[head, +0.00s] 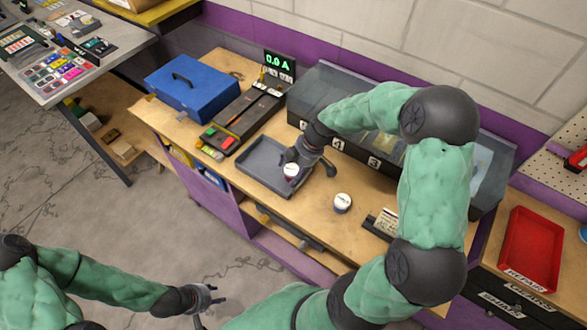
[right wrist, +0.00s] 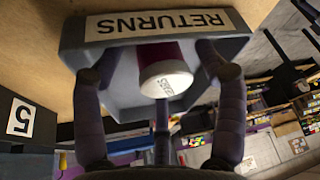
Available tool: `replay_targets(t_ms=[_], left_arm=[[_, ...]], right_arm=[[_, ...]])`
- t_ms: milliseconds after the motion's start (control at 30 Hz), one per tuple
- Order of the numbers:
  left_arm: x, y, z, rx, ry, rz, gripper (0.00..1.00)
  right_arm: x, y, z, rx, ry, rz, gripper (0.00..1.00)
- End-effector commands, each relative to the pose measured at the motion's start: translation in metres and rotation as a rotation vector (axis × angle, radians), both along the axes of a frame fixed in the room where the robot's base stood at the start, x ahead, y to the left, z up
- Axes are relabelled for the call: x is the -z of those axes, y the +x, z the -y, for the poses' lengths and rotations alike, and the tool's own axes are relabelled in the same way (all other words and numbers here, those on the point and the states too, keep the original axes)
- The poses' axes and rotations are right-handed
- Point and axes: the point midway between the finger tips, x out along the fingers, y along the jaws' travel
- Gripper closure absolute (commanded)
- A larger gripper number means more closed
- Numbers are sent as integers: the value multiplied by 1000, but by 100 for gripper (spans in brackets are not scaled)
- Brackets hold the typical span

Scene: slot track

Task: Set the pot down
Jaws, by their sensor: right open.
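A small pot (head: 291,170) with a white lid stands in the grey tray (head: 251,172). In the right wrist view the pot's lid (right wrist: 166,87) and purple-red body show inside the tray labelled RETURNS (right wrist: 120,28). My right gripper (head: 302,163) is open at the tray, its fingers spread on either side of the pot. I cannot tell whether a finger touches the pot. A second white-lidded pot (head: 342,203) stands on the bench to the right of the tray. My left gripper (head: 207,302) is open and empty, away from the bench at the lower left.
A blue toolbox (head: 190,88), a black strip with coloured buttons (head: 240,122) and a green 0.0 A display (head: 279,62) are on the bench. Numbered dark bins (head: 375,162) stand behind my right arm. A red tray (head: 530,250) lies at the right.

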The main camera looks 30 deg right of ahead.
Motion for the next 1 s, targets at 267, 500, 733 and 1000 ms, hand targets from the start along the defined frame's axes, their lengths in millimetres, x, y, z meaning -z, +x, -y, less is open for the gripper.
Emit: replay_targets(t_ms=[267, 500, 733, 1000], left_arm=[[-5, 0, 0, 0, 0, 0, 60], [-13, 0, 0, 0, 0, 0, 60], [-18, 0, 0, 0, 0, 0, 60], [-20, 0, 0, 0, 0, 0, 60]], right_arm=[[-15, -2, 5, 1, -2, 3, 28], [-60, -11, 19, 1, -2, 3, 28], [-96, -19, 32, 2, -1, 2, 28], [-114, -23, 38, 0, 0, 1, 28]])
